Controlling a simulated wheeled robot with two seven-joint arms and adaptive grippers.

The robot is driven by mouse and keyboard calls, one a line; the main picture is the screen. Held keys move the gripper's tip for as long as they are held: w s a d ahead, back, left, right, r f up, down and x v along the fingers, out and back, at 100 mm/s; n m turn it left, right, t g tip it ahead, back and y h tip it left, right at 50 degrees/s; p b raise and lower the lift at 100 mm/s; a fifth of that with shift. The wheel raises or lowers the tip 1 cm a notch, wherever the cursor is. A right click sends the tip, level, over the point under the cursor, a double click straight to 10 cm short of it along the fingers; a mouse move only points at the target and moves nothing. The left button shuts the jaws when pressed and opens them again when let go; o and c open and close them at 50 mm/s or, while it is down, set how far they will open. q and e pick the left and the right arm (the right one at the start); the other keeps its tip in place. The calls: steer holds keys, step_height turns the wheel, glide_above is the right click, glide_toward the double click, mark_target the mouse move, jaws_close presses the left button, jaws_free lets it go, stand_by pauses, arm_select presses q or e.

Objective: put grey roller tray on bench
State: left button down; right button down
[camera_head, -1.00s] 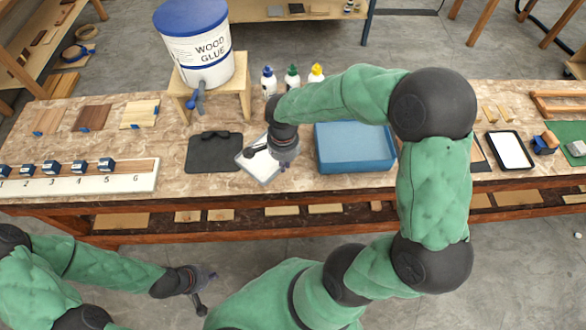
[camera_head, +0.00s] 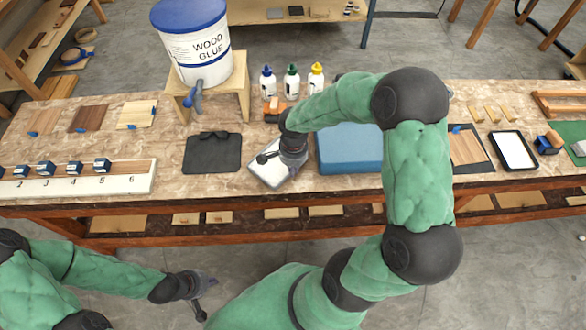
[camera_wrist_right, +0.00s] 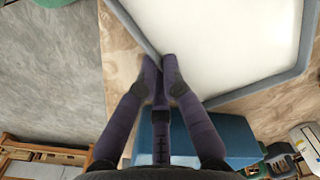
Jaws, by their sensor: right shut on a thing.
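The grey roller tray (camera_head: 268,179) is shallow, with a grey rim and a white floor. In the head view it is at the bench's front, left of the blue box. My right gripper (camera_head: 288,165) is shut on its rim. In the right wrist view the fingertips (camera_wrist_right: 164,78) meet at a corner of the tray (camera_wrist_right: 215,45). I cannot tell whether its underside touches the bench (camera_head: 180,185). My left gripper (camera_head: 198,288) hangs in front of the bench, away from the tray; its finger opening is unclear.
The blue box (camera_head: 347,152) is just right of the tray, partly behind my right arm. A dark mat (camera_head: 212,155) lies to the left. A glue bucket (camera_head: 195,45) on a wooden stand, several bottles (camera_head: 292,82) and a numbered board (camera_head: 100,183) also occupy the bench.

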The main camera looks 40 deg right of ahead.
steer(key=shift+f, duration=0.2)
steer(key=c, duration=1.4)
jaws_free()
steer(key=shift+r, duration=0.15)
steer(key=shift+r, duration=0.4)
step_height(320, 180, up, 11)
steer(key=p, duration=0.3)
steer(key=shift+s+r, duration=0.1)
steer(key=shift+r, duration=0.05)
